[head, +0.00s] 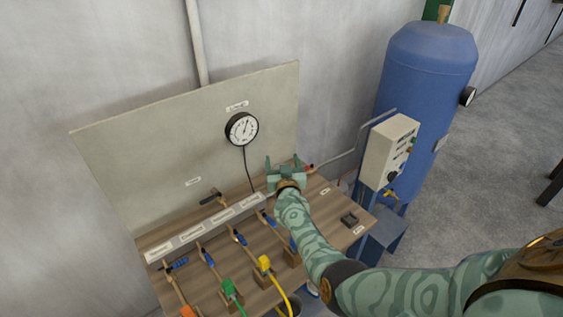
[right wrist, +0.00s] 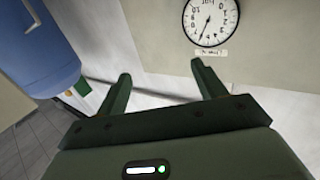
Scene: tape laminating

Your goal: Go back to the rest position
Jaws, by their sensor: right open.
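My right gripper (head: 283,164) is at the back right of the wooden bench, in front of the upright panel's right end, with my right arm reaching in from the lower right. In the right wrist view its two fingers (right wrist: 162,88) stand wide apart with nothing between them. The round gauge (head: 241,129) on the panel is to the left of the gripper in the head view. It also shows in the right wrist view (right wrist: 211,20), beyond the fingers. My left gripper does not show.
The wooden bench (head: 322,222) bears a pale labelled manifold (head: 205,231) with several blue-handled valves and coloured hose fittings. A small dark block (head: 349,219) lies on its right side. A blue tank (head: 424,75) and a control box (head: 387,150) stand to the right. Grey floor (head: 505,140) is open beyond.

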